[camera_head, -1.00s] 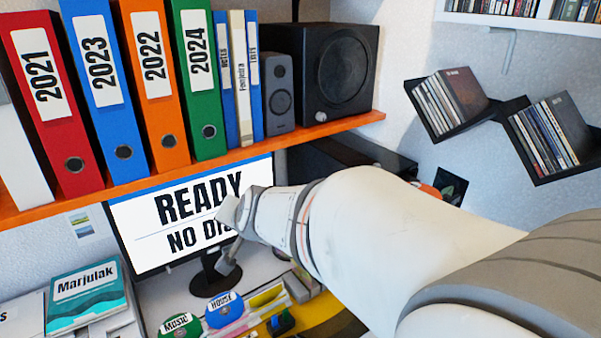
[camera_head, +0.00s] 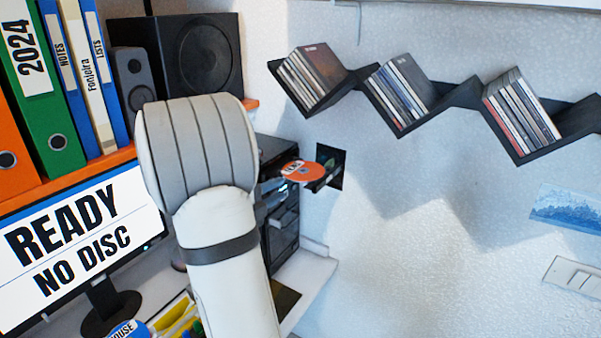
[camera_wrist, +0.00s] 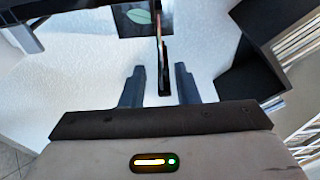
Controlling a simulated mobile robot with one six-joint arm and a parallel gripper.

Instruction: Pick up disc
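An orange disc (camera_head: 302,170) with a printed label is right of my forearm in the head view, in front of the wall by the dark equipment. In the wrist view, the disc (camera_wrist: 159,30) shows nearly edge-on as a thin orange line. My gripper (camera_wrist: 160,68) is open there, with one finger on each side of a thin dark bar (camera_wrist: 164,75) in line with the disc. I cannot tell whether the fingers touch anything. In the head view, my forearm hides most of the gripper.
A dark equipment stack (camera_head: 283,225) stands behind my arm. A zigzag black shelf (camera_head: 450,97) with several disc cases is on the wall. A monitor (camera_head: 75,240) reads "READY NO DISC". A black speaker (camera_head: 195,55) is upper left.

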